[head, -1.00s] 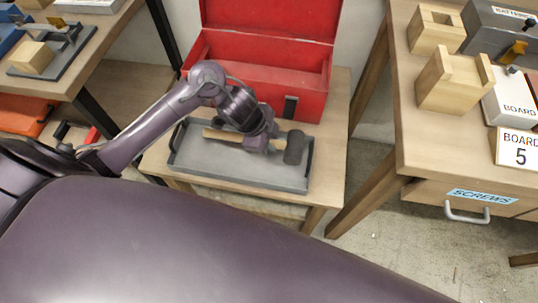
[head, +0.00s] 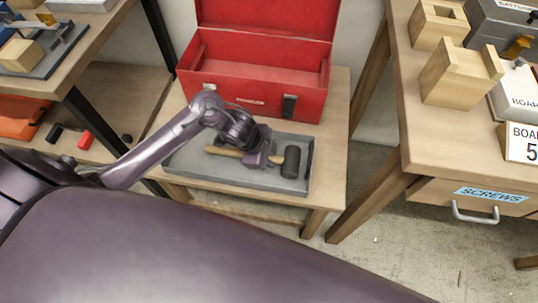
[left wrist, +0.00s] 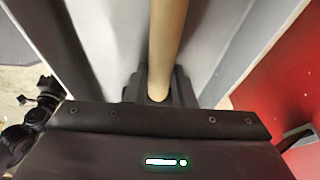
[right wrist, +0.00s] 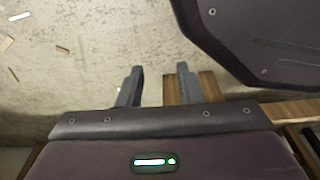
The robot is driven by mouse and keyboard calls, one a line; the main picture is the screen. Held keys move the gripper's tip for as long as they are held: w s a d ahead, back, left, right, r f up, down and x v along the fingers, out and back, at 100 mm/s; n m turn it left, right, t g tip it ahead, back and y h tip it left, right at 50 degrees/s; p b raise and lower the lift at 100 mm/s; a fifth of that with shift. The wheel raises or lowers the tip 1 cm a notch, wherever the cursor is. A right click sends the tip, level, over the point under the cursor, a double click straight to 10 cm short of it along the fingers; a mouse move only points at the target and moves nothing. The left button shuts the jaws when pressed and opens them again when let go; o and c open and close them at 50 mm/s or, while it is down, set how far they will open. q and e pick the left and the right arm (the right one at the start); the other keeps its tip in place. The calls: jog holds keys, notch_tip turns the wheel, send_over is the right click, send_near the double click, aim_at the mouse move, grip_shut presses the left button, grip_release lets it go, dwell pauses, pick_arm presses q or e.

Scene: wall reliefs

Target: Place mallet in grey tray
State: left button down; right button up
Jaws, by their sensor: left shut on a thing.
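The mallet has a dark head (head: 290,162) and a pale wooden handle (head: 222,151). It lies level within the outline of the grey tray (head: 215,178), low near its floor; I cannot tell whether it touches. My left gripper (head: 262,157) is shut on the handle near the head. In the left wrist view the handle (left wrist: 168,35) runs up from between the fingers (left wrist: 157,90), with grey tray surfaces on both sides. The head is out of that view. My right gripper (right wrist: 158,88) is open and empty above the floor.
An open red toolbox (head: 255,80) stands right behind the tray on the small wooden table (head: 328,130). A workbench (head: 435,140) with wooden blocks and a screws drawer (head: 480,200) is at right. A shelf (head: 115,95) stands at left.

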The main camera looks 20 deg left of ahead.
pick_arm(q)
jog(key=c, duration=1.2)
grip_release()
jog(key=shift+c, duration=0.2)
jog(key=shift+a+r+p, duration=0.1)
jog(key=shift+r+p, duration=0.2)
jog(key=shift+r, duration=0.15)
jog(key=p+v, duration=0.3)
jog(key=v, duration=0.8)
jog(key=shift+p, duration=0.3)
pick_arm(e)
jog(key=s+d+f, duration=0.1)
jog(key=s, duration=0.7)
jog(key=shift+s+d, duration=0.3)
jog(key=shift+d, duration=0.05)
pick_arm(q)
jog(key=shift+s, duration=0.15)
